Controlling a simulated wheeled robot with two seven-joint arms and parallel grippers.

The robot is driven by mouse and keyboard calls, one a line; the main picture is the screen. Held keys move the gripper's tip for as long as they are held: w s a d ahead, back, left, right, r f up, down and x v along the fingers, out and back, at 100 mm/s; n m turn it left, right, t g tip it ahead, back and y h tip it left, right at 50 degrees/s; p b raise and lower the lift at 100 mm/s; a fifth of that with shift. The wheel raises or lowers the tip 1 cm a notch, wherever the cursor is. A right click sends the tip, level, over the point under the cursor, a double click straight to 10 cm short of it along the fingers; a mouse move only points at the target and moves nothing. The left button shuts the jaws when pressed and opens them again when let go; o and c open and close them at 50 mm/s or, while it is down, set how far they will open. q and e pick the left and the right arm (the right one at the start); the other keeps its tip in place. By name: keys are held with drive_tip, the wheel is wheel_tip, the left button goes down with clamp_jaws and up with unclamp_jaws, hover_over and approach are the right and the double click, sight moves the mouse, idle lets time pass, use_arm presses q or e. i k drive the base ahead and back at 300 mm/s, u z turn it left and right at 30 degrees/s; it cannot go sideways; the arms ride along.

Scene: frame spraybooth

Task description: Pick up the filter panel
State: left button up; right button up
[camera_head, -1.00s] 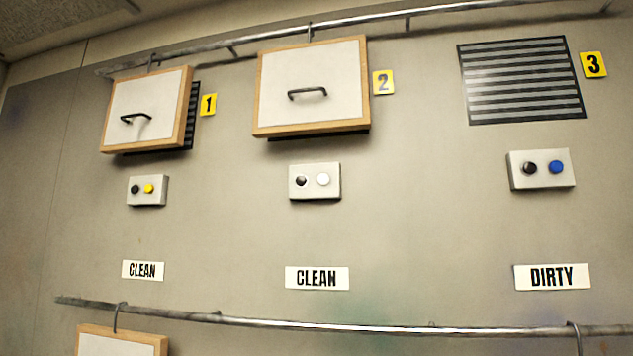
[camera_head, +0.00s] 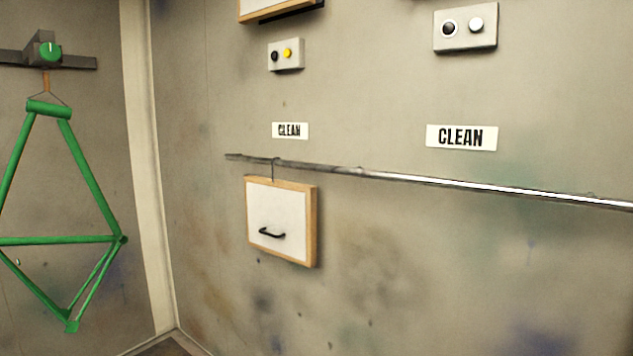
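A filter panel (camera_head: 281,218) with a white face, wooden frame and black handle (camera_head: 271,233) hangs by a hook (camera_head: 275,169) from the lower rail (camera_head: 430,181). It hangs slightly angled against the stained wall. The bottom of another wood-framed panel (camera_head: 272,10) shows at the top edge, cut off by the picture. Neither of my grippers is in view.
A green bicycle frame (camera_head: 80,240) hangs from a dark bracket (camera_head: 70,62) at the left. The wall below the rail is clear on the right.

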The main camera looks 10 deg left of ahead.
sight(281, 216)
drive_tip(key=u, duration=0.3)
drive_tip(key=i, duration=1.85)
drive_tip(key=u, duration=0.05)
